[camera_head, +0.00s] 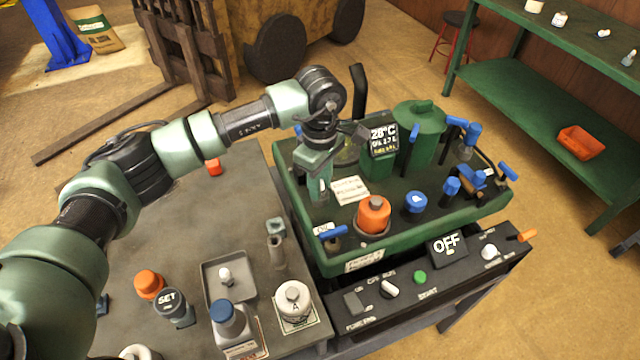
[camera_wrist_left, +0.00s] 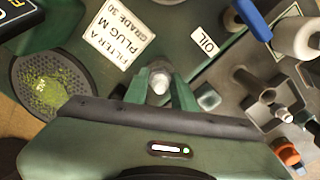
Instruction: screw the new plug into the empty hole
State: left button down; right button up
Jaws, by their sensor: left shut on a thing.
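My left gripper (camera_head: 318,192) hangs over the left part of the green machine (camera_head: 345,262), fingers pointing down. In the left wrist view, my left gripper (camera_wrist_left: 160,90) is shut on a small pale grey plug (camera_wrist_left: 159,82) held between the fingertips. The plug is hidden by the fingers in the head view. No empty hole shows clearly in either view; I cannot tell whether the plug touches the machine. Another small pale plug-like piece (camera_head: 225,275) stands in a grey tray (camera_head: 208,297) on the bench. My right gripper is not in view.
A paper label (camera_head: 349,190) lies beside my gripper. An orange cap (camera_head: 374,214) and blue-handled valves (camera_head: 333,233) stand on the machine. A grey post (camera_head: 276,250), a blue-capped bottle (camera_head: 229,325) and a white canister (camera_head: 293,302) stand on the bench at the left.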

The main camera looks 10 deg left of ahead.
pick_arm(q)
jog(key=m+b, duration=0.3)
jog(key=m, duration=0.1)
jog(key=shift+f, duration=0.2)
jog(key=shift+m, duration=0.5)
jog(key=shift+r+m+b, duration=0.15)
jog(key=shift+m+b, duration=0.15)
jog(key=shift+f+m+b, duration=0.2)
jog(key=shift+m+b, duration=0.5)
jog(key=shift+b, duration=0.05)
jog(key=m+b, duration=0.2)
jog(key=m, duration=0.1)
jog(key=shift+m, duration=0.4)
jog(key=shift+r+m, duration=0.15)
jog(key=shift+m, duration=0.45)
